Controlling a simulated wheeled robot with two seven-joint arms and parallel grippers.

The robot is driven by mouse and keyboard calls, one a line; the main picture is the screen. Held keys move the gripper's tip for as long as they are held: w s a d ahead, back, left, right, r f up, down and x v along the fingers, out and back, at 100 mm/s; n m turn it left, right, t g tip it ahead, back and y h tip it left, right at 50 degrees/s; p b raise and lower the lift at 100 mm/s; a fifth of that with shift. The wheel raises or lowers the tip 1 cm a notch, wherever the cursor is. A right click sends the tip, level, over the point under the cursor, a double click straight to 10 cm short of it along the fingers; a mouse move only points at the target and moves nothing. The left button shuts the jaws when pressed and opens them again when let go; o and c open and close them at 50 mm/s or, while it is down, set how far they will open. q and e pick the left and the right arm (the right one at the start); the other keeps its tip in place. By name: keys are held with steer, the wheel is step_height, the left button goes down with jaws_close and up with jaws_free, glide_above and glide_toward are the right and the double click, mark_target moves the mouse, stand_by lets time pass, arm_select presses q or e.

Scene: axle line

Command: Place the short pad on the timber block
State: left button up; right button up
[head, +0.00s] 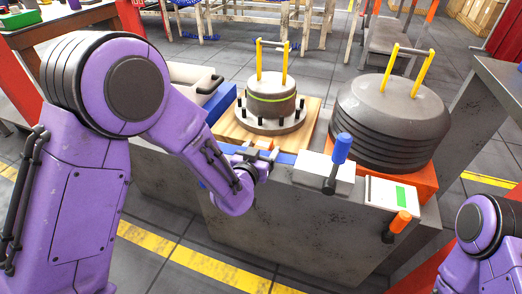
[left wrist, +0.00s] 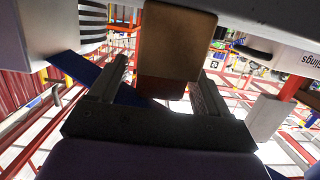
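The timber block (head: 229,129) is a light wooden slab on the grey bench. A squat grey cylinder (head: 271,88) with a green band and yellow handle stands on it, on a bolted flange. I cannot tell whether this is the short pad. My left gripper (head: 262,150) is at the slab's front edge, beside a small orange-tan piece. In the left wrist view, the left gripper (left wrist: 162,85) has its fingers apart. A brown block (left wrist: 178,45) shows between and beyond them, with gaps visible at its sides. My right gripper is out of frame.
A dark ribbed stack (head: 385,115) with a yellow handle stands on an orange base (head: 424,180) at the right. A blue-knobbed lever (head: 340,150) and an orange-knobbed lever (head: 398,224) stick up at the bench front. Floor in front is clear.

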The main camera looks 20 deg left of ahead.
arm_select(q)
steer(key=shift+r, duration=0.3)
steer(key=s+r+p, duration=0.3)
steer(key=s+p, duration=0.5)
steer(key=s, duration=0.4)
steer(key=s+a+f+n+g+y, duration=0.1)
steer(key=s+a+f+n+g, duration=0.15)
steer(key=s+a+f, duration=0.4)
steer(key=s+a+f+n+g+y, duration=0.1)
steer(key=s+f+n+g+y, duration=0.2)
steer(key=f, duration=0.7)
steer(key=s+a+f+n+g, duration=0.1)
steer(key=s+a+f+g, duration=0.2)
steer(key=s, duration=0.4)
steer(key=s+a+f+g, duration=0.2)
steer(key=s+f+g, duration=0.2)
steer(key=s, duration=0.3)
steer(key=shift+a+f+n, duration=0.35)
steer(key=shift+a+f, duration=0.05)
steer(key=shift+f, duration=0.15)
